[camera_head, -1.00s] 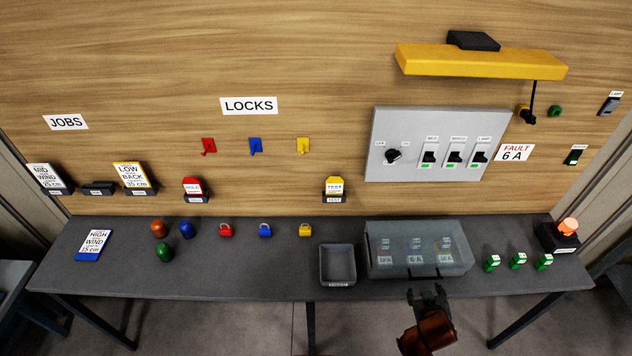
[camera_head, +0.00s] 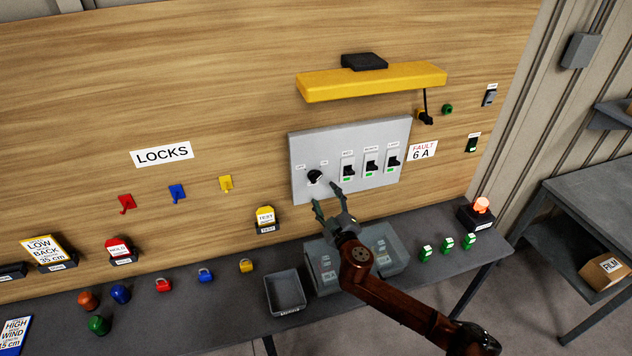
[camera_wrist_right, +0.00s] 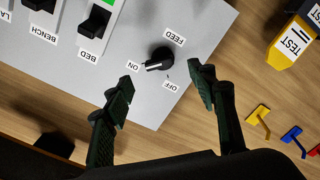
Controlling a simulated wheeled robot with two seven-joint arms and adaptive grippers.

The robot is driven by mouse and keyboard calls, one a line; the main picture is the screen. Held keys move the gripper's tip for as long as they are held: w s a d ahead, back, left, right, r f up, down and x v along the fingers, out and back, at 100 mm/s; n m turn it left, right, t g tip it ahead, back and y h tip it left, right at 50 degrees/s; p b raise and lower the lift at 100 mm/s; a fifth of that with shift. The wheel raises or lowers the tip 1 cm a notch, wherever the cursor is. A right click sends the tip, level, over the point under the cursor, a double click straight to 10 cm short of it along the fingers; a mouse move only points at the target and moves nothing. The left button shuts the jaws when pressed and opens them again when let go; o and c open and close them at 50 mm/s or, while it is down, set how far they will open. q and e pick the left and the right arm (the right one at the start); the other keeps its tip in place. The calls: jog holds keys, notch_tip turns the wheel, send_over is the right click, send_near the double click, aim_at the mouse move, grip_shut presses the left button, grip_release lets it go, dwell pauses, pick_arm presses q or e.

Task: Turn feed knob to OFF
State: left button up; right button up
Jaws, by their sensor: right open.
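The black feed knob (camera_head: 315,177) is on the left of the grey switch panel (camera_head: 300,140). In the right wrist view the knob (camera_wrist_right: 160,58) sits between the FEED, ON and OFF labels, and its white pointer is toward ON. My right gripper (camera_head: 326,195) is open and empty just below and in front of the knob. In the right wrist view its two fingers (camera_wrist_right: 163,79) are spread, one on each side of the knob's line, apart from it. My left gripper is not in view.
Three switches (camera_head: 371,168) are right of the knob, and a yellow lamp bar (camera_head: 370,82) juts out above. A clear lidded box (camera_head: 400,235) and grey bin (camera_head: 285,291) stand on the bench below.

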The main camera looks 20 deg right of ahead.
aim_at(317, 179)
jog(key=w, duration=0.5)
jog(key=w+p, duration=0.1)
jog(key=w, duration=0.2)
jog(key=shift+w+a+r, duration=0.1)
jog(key=shift+a+r, duration=0.2)
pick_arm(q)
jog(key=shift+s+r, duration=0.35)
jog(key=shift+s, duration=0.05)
pick_arm(e)
jog(key=shift+c, duration=0.6)
jog(key=c, duration=1)
jog(key=shift+c, duration=0.2)
